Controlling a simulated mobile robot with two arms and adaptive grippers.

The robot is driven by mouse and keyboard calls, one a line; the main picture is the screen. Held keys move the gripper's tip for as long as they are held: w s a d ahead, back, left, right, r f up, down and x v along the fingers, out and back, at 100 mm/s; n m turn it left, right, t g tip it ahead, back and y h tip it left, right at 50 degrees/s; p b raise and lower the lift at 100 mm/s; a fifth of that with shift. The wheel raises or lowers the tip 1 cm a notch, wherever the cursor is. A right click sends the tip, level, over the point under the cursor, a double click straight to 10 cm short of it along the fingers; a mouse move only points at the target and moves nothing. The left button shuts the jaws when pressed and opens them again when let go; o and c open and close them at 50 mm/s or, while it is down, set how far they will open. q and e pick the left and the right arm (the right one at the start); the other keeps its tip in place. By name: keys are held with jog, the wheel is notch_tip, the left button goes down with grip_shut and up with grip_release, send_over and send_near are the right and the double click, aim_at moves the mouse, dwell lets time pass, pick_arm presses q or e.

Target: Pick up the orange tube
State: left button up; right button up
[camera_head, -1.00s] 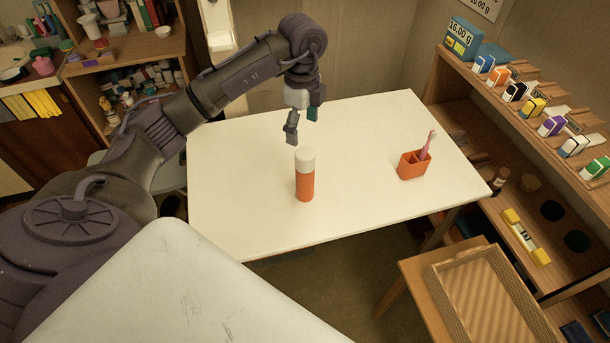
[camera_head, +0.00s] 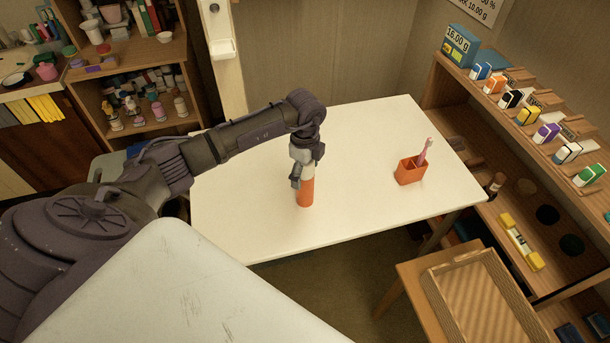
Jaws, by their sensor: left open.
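The orange tube (camera_head: 306,194) stands upright on the white table, left of the table's middle. Its white cap is mostly hidden by my gripper. My left gripper (camera_head: 302,180) is open and points down at the top of the tube. One finger shows in front of the tube's upper left side; the other finger is hard to make out. I cannot tell whether the fingers touch the tube. My right gripper is not in view.
An orange holder (camera_head: 409,171) with a pink toothbrush (camera_head: 425,151) stands on the right of the white table (camera_head: 245,215). A wooden shelf with several small boxes is at the right. A wooden tray (camera_head: 437,292) is at the lower right. The tabletop between tube and holder is clear.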

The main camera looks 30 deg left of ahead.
pick_arm(q)
jog(key=c, duration=1.5)
jog(key=shift+c, duration=0.3)
jog(key=shift+r, duration=0.1)
